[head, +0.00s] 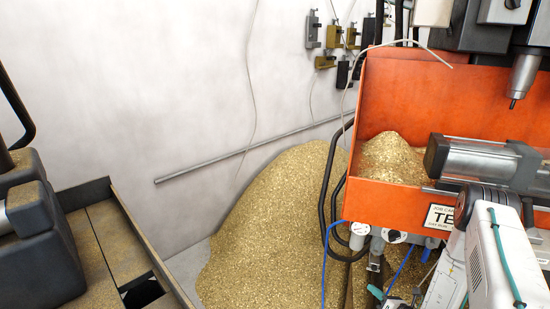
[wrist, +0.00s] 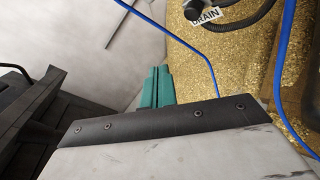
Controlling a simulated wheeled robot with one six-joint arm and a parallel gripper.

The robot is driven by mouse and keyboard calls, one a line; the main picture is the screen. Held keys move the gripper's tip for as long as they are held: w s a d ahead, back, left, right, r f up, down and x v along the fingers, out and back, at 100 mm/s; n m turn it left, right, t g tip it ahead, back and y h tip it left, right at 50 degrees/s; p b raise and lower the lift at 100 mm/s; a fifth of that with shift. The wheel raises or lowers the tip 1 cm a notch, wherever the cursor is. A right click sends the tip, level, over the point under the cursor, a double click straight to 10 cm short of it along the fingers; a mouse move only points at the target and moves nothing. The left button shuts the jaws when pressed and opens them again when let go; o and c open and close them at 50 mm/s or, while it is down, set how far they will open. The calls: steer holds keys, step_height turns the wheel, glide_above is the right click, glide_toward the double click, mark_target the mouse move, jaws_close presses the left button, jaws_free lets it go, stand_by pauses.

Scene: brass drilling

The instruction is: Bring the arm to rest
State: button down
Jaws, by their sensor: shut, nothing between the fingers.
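My gripper (wrist: 157,88) shows in the wrist view as two teal fingers side by side, closed with nothing between them. They stick out past the dark, bolted edge of a pale plate. Behind them are the grey floor and a heap of brass chips. In the head view my white arm (head: 497,262) is at the lower right, in front of the orange machine tray (head: 385,203).
A large brass chip heap (head: 270,225) lies against the white wall. Blue hoses (wrist: 284,75) and a black hose with a DRAIN tag (wrist: 206,17) hang near my gripper. A dark bench (head: 110,245) stands at left. A drill spindle (head: 522,75) hangs at upper right.

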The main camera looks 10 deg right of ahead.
steer(key=s+a+r+n+g+y, duration=0.3)
steer(key=s+a+r+n+g, duration=0.15)
steer(key=r+n, duration=0.3)
steer(key=s+a+r+n+g+y, duration=0.2)
steer(key=s+a+r+n+g, duration=0.1)
steer(key=a+r+n+g, duration=0.5)
steer(key=s+a+r+n+g+y, duration=0.35)
steer(key=r+n, duration=0.25)
steer(key=r, duration=0.4)
steer(key=s+r+n+t+h, duration=0.1)
steer(key=s+r+n+h, duration=0.6)
steer(key=s+r, duration=0.3)
steer(key=s+r+n+t+h, duration=0.1)
steer(key=s+r+n+h, duration=0.6)
steer(key=r, duration=0.8)
steer(key=s+n, duration=0.3)
steer(key=s, duration=0.1)
steer(key=shift+d+r, duration=0.15)
steer(key=shift+r, duration=0.15)
steer(key=shift+h, duration=0.25)
